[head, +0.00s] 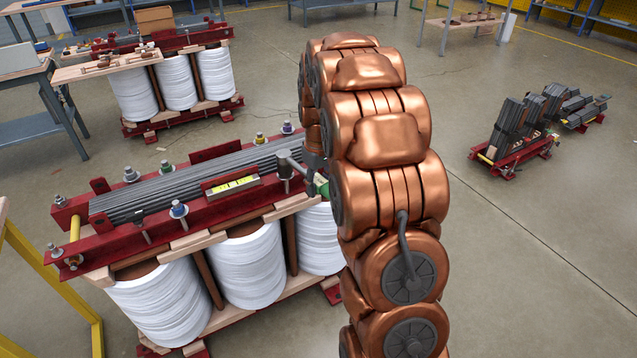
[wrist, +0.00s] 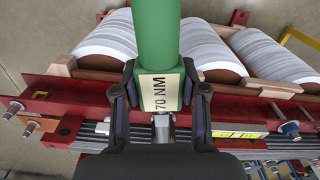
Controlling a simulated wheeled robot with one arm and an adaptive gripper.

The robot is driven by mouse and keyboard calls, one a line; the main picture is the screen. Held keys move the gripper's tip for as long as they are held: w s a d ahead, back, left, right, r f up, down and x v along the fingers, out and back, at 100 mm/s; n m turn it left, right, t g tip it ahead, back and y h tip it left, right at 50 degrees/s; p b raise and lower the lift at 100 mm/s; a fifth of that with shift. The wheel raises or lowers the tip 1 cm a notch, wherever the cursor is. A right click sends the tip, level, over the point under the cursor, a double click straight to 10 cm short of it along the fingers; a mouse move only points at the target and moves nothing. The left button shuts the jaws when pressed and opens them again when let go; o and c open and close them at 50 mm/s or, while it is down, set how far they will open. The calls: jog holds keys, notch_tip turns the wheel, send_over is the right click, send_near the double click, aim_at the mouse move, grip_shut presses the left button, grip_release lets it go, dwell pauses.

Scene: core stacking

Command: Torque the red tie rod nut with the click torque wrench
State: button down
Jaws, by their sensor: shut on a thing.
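My gripper (wrist: 160,98) is shut on the click torque wrench, whose green handle (wrist: 158,40) carries a pale "70 NM" label in the wrist view. In the head view my gripper (head: 316,168) is partly hidden by my arm, and a bit of the green handle (head: 323,188) shows beside it. The wrench's grey head (head: 284,160) is over the right end of the near red clamp beam (head: 130,232), with its socket pointing down. I cannot make out the red tie rod nut; the socket may hide it, and I cannot tell whether it is seated.
A yellow spirit level (head: 232,186) lies on the beam, left of the wrench. A blue-marked nut (head: 179,210) stands farther left; yellow-marked (head: 260,138) and purple-marked (head: 287,128) nuts stand on the far beam. White coils (head: 248,268) hang below. Floor at right is clear near me.

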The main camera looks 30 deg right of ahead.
jog(key=shift+f, duration=0.2)
jog(key=a+m, duration=0.2)
jog(key=shift+a, duration=0.4)
jog(key=shift+a, duration=0.1)
dwell(0.4)
jog(key=shift+w+a+m, duration=0.2)
jog(key=shift+a+m, duration=0.8)
jog(key=shift+a, duration=0.2)
jog(key=shift+a, duration=0.1)
jog(key=shift+w+a+m, duration=0.25)
jog(key=shift+a+m, duration=0.25)
jog(key=shift+a, duration=0.1)
jog(key=shift+w+a+m, duration=0.25)
jog(key=shift+a+m, duration=0.25)
jog(key=shift+a, duration=0.05)
